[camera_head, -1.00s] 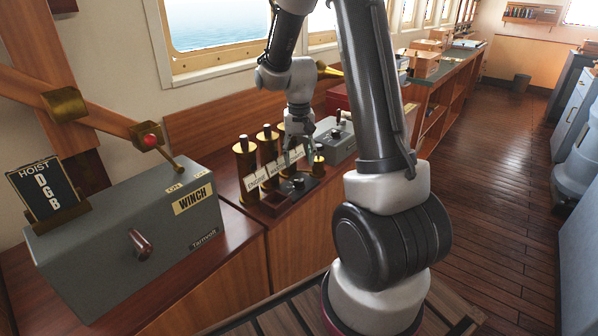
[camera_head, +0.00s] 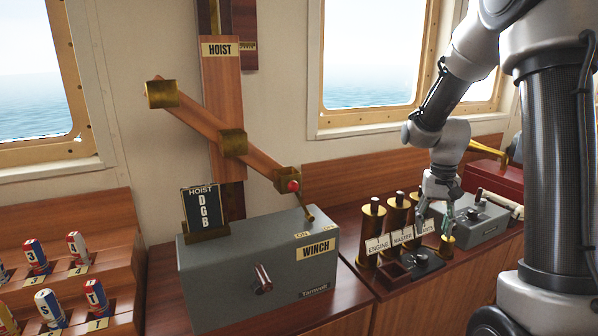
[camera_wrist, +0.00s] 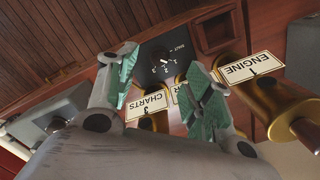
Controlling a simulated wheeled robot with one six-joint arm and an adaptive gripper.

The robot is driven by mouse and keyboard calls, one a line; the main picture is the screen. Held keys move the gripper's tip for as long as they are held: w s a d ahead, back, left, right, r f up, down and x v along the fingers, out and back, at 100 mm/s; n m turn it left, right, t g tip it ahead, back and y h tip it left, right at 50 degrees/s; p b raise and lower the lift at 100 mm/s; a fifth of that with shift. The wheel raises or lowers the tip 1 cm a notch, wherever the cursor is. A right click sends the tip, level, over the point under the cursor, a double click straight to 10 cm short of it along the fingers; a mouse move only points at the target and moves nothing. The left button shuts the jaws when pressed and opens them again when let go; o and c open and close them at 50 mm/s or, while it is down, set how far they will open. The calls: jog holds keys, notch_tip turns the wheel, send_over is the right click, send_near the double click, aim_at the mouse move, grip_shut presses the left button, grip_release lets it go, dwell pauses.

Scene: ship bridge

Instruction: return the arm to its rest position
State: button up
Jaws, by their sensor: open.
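My arm reaches in from the right of the head view over the wooden counter. My gripper (camera_head: 434,222) points down beside a row of brass cylinders with labels, and it is open. In the wrist view, the two green-padded fingers of my gripper (camera_wrist: 165,90) are spread apart with nothing held between them. Past the fingers I see the label marked CHARTS (camera_wrist: 150,104), the label marked ENGINE (camera_wrist: 250,68) and a dark panel with a dial (camera_wrist: 166,62). Whether a fingertip touches a cylinder I cannot tell.
A grey winch box (camera_head: 262,262) with a HOIST card (camera_head: 205,211) stands left of the cylinders. A grey box with a lever (camera_head: 474,222) and a red box (camera_head: 490,178) stand close to my gripper. A rack of numbered canisters (camera_head: 90,245) is at the far left.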

jog(key=s+a+r+n+t, duration=0.2)
jog(key=s+r, duration=0.6)
jog(key=s, duration=0.3)
jog(key=s+a+r+n+t, duration=0.2)
jog(key=s+a+r+t, duration=0.1)
jog(key=s+r, duration=0.5)
jog(key=s, duration=0.3)
jog(key=shift+s, duration=0.2)
jog(key=shift+c, duration=0.2)
